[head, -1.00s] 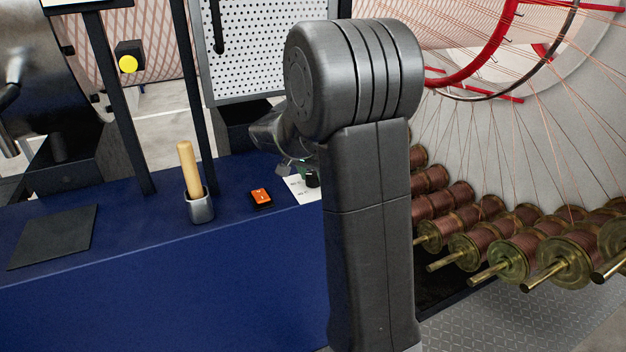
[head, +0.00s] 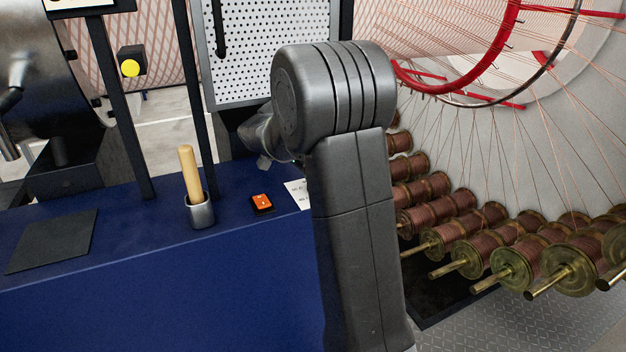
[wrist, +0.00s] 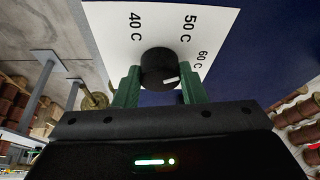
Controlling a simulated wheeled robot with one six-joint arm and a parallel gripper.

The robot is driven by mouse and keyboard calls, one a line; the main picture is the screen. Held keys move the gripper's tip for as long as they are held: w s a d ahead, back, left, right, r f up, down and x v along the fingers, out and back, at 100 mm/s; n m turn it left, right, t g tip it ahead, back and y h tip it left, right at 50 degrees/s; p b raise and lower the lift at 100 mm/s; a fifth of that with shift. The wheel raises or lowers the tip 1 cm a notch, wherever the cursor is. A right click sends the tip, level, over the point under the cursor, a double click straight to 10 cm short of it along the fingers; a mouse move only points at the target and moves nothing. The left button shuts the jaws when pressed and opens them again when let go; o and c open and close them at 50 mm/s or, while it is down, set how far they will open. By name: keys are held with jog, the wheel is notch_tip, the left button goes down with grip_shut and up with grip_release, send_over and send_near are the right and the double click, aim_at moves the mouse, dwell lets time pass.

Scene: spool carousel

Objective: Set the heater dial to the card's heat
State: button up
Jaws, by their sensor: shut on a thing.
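The heater dial (wrist: 158,66) is a round black knob with a white pointer mark, in the middle of the wrist view. It stands on a white scale plate (wrist: 112,24) printed 40 C, 50 C and 60 C. The mark points to the right in the picture, roughly towards the 60 C side. My gripper (wrist: 159,74) is shut on the dial, one green finger on each side. In the head view the plate's left edge (head: 298,193) shows, but my arm hides the dial and gripper. I see no readable heat card.
On the blue bench (head: 140,270) stand an orange switch (head: 262,203), a metal cup (head: 201,212) with a wooden handle (head: 189,172) in it, and a dark mat (head: 50,241). Copper spools (head: 512,262) fill the right side. A yellow button (head: 130,68) is behind.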

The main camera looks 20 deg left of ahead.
dwell(0.3)
jog(key=o, duration=1)
jog(key=shift+r, duration=0.1)
jog(key=p+v, duration=0.1)
jog(key=v, duration=0.6)
jog(key=shift+s+a+r, duration=0.1)
jog(key=shift+r, duration=0.05)
